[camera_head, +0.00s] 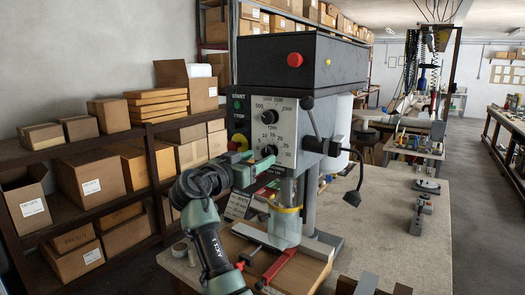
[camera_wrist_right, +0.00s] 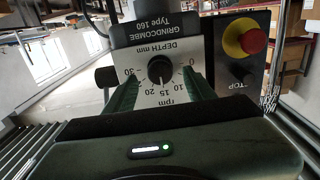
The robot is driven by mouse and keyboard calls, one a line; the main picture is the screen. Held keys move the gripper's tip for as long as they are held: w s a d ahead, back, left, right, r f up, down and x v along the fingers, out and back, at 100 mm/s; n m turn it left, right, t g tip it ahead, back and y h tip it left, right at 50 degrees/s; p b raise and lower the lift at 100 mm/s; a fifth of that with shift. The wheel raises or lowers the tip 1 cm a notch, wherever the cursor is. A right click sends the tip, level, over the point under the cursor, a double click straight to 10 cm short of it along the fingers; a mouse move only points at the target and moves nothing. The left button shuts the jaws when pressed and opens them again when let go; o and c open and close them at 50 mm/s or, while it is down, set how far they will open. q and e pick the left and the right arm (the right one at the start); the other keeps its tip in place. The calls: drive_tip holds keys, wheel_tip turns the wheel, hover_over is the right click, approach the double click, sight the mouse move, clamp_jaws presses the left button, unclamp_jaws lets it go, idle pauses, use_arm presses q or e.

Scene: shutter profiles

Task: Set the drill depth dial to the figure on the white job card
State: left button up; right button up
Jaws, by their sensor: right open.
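The drill press has a pale dial panel (camera_head: 285,128) with a dark upper rpm knob (camera_head: 267,116) and a depth dial below it. My right gripper (camera_head: 258,160) is at the depth dial, partly covering it in the head view. In the right wrist view, upside down, the depth dial's black knob (camera_wrist_right: 160,69) sits between the green open fingers (camera_wrist_right: 162,92); contact is unclear. Its white pointer is towards the numbered scale, roughly near 15. My left gripper is out of view.
A red-and-yellow stop button (camera_wrist_right: 245,38) is close beside the dial panel. A clear guard (camera_head: 285,225) and a red-handled vise (camera_head: 278,268) are below. Shelves of boxes (camera_head: 100,185) stand at left. The bench (camera_head: 385,225) has free room at right.

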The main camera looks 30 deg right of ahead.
sight(269, 152)
drive_tip(key=shift+p+x, duration=0.45)
drive_tip(key=shift+x, duration=0.95)
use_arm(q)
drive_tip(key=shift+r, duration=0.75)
use_arm(e)
clamp_jaws()
drive_tip(key=m+b, duration=0.9)
drive_tip(key=b, duration=0.5)
drive_tip(key=shift+b, duration=0.4)
use_arm(q)
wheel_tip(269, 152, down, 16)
drive_tip(key=b, duration=0.1)
use_arm(e)
drive_tip(key=shift+m, duration=1.3)
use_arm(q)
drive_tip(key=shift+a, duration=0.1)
use_arm(e)
drive_tip(key=shift+w+r+m, duration=0.1)
drive_tip(key=shift+m, duration=0.2)
